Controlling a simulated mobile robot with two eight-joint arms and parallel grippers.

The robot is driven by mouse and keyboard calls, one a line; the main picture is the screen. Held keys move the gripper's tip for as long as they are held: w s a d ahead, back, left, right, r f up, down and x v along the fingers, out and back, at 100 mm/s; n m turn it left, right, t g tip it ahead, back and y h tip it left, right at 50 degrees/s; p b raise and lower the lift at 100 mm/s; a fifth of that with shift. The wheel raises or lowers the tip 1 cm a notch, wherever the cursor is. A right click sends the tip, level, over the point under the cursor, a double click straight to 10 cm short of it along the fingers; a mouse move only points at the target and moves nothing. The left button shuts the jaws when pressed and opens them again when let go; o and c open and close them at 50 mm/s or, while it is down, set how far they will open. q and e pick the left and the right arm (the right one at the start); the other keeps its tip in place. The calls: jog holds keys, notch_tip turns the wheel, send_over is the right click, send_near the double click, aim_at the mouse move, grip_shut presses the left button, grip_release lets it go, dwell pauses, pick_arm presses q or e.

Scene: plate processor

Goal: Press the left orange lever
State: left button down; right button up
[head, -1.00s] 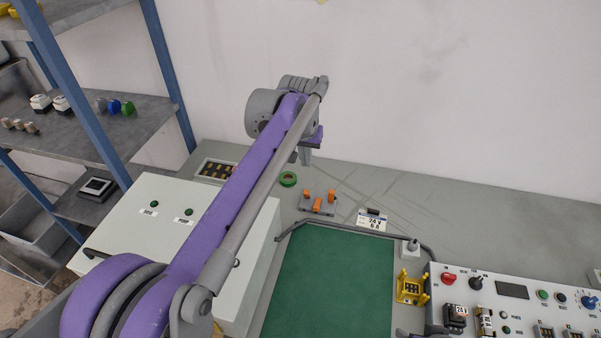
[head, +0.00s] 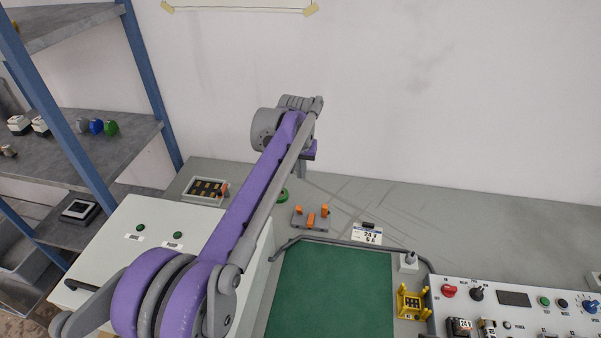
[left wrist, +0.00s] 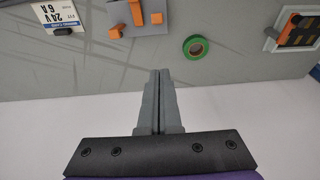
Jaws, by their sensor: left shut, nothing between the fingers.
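My left gripper (head: 302,170) is shut and empty, pointing down behind the block on the wall side. Its closed fingers (left wrist: 160,73) show apart from the levers in the left wrist view. My right gripper is not in view.
A green tape roll (head: 283,194) lies beside the block, partly behind my arm. A tray of dark pieces (head: 190,194) is further left. A label card (head: 367,234), green mat (head: 335,290) and control panel (head: 470,305) lie to the right. The wall (head: 400,90) is close behind.

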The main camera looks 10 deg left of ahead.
aim_at(299, 210)
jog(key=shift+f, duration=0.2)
pick_arm(q)
jog(key=f, duration=0.5)
jog(key=s+f, duration=0.1)
jog(key=f, duration=0.1)
jog(key=shift+f, duration=0.4)
jog(key=shift+s+f, duration=0.2)
jog(key=shift+s, duration=0.25)
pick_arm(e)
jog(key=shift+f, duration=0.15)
